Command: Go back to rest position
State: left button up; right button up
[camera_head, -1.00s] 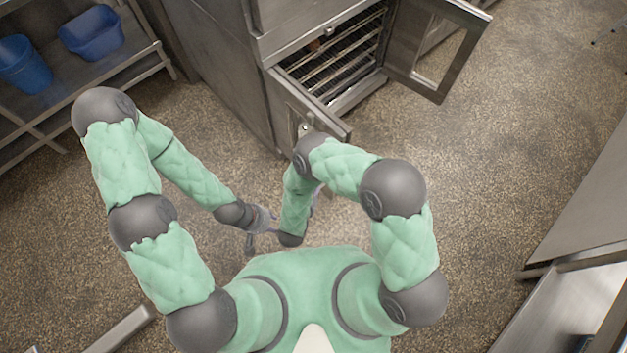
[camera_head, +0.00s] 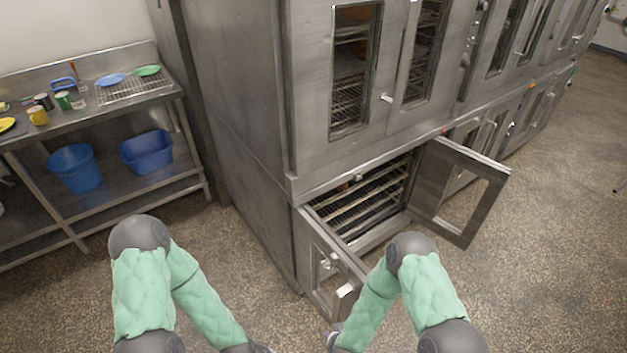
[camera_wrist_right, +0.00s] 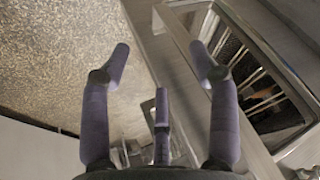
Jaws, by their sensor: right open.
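The lower oven (camera_head: 372,205) stands open, its left door (camera_head: 318,262) and right door (camera_head: 440,185) swung outward. A steel table (camera_head: 100,113) with dishes stands at the left, with blue bins (camera_head: 75,168) on its lower shelf. Floor is clear at the right.

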jog(key=s+d+r+n+g+y, duration=0.1)
jog(key=s+r+n+g+y, duration=0.1)
jog(key=s+r+g+y, duration=0.2)
jog(key=shift+s+d+r+g, duration=0.45)
jog(key=shift+s+r, duration=1.05)
jog(key=shift+s, duration=2.45)
jog(key=shift+a, duration=0.15)
